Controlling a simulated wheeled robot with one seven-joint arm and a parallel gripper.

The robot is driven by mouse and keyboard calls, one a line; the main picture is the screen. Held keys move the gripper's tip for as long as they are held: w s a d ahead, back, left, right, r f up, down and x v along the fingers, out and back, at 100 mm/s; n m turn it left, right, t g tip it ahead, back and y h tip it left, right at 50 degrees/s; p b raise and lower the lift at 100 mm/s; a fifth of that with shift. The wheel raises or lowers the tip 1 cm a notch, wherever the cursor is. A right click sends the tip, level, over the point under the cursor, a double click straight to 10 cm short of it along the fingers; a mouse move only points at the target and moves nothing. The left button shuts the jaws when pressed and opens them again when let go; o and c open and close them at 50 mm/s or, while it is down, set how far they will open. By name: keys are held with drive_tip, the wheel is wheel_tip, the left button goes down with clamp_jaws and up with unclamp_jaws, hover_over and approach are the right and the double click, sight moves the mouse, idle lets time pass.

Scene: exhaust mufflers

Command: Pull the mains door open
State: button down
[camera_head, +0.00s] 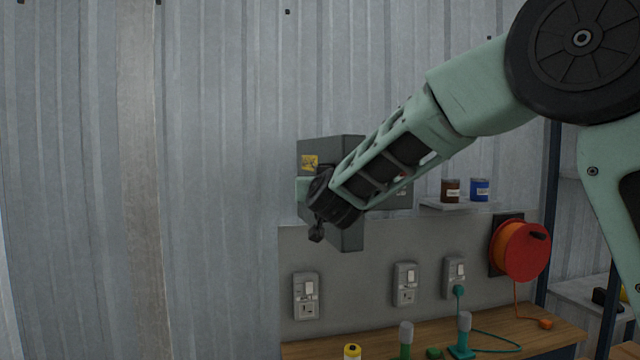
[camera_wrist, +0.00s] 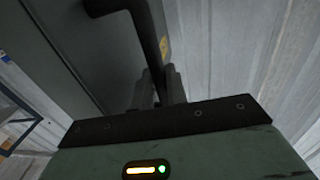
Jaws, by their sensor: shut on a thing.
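The grey mains box (camera_head: 400,197) hangs on the corrugated wall, partly hidden behind my arm. Its dark grey door (camera_head: 352,236) seems to stand out at an angle from it; how wide the gap is I cannot tell. A yellow warning label (camera_head: 309,162) shows at the upper left. My gripper (camera_head: 317,232) is at the door's front, its fingertips mostly hidden in the head view. In the wrist view, the black bar handle (camera_wrist: 150,35) runs down to my gripper (camera_wrist: 160,88), whose fingers are shut on its lower part. The door's grey face (camera_wrist: 75,40) fills the left there.
Sockets (camera_head: 306,296) line the backboard below the box. A shelf (camera_head: 445,206) with two tins is right of it. An orange cable reel (camera_head: 522,250) hangs further right. A wooden bench (camera_head: 545,338) is below. The wall to the left is clear.

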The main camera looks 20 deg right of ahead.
drive_tip(key=shift+d+r, duration=0.15)
drive_tip(key=shift+r, duration=0.05)
drive_tip(key=c, duration=1.8)
unclamp_jaws()
drive_tip(key=shift+w, duration=0.1)
drive_tip(key=shift+o, duration=0.2)
drive_tip(key=shift+f, duration=0.1)
drive_tip(key=s+a+b, duration=0.2)
drive_tip(key=s+b, duration=0.2)
drive_tip(key=s, duration=1.3)
drive_tip(key=shift+s+a, duration=0.15)
drive_tip(key=shift+a, duration=0.25)
